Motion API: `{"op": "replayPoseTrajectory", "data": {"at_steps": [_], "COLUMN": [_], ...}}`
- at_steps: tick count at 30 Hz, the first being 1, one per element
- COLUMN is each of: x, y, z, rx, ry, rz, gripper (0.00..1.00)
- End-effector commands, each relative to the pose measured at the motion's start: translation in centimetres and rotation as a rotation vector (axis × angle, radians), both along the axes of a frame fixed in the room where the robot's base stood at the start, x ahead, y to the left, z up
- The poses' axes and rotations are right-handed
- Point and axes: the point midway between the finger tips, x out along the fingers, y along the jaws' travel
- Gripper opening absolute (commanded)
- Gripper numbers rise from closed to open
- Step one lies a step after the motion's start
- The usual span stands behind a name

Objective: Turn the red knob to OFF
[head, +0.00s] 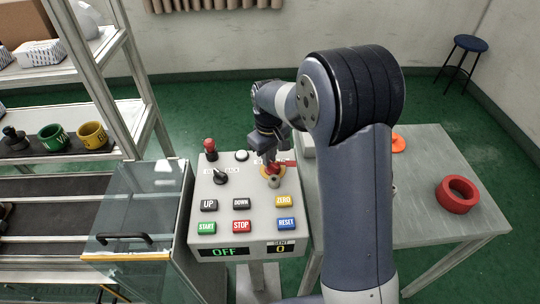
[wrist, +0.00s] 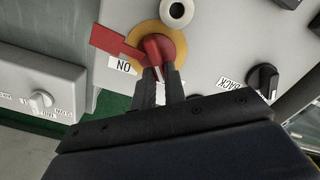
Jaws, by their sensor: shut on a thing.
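The red knob (wrist: 155,46) sits on a yellow disc (wrist: 176,42) on the grey control box (head: 205,185). In the wrist view a red plate (wrist: 112,40) reaches left from the knob's disc, beside the ON label (wrist: 123,65). My gripper (wrist: 161,72) is shut on the knob, with one finger on each side of its handle. In the head view my gripper (head: 269,152) comes down over the yellow disc and hides most of the knob. I cannot see an OFF label by the knob. The box's display (head: 223,252) reads OFF in green.
The box also bears a black knob (head: 220,177), a red-topped lever (head: 210,149) and several coloured buttons, including STOP (head: 241,226). A glass-sided guard (head: 140,220) stands left. A table (head: 430,180) with a red ring (head: 457,194) stands right.

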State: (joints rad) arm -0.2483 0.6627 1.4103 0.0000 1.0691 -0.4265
Motion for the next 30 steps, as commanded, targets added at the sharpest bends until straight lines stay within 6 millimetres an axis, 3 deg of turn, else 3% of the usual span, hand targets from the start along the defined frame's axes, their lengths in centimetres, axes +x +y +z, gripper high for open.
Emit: {"op": "replayPoseTrajectory", "data": {"at_steps": [9, 25, 26, 30], "x": [-0.06, -0.08, -0.08, -0.10], "y": [0.16, 0.18, 0.18, 0.17], "z": [0.08, 0.09, 0.09, 0.06], "rx": [0.001, 0.000, 0.000, 0.001], "ry": [-0.002, -0.004, -0.004, -0.002], "rz": [0.111, 0.132, 0.131, 0.131], "gripper": [0.00, 0.00, 0.14, 0.26]}}
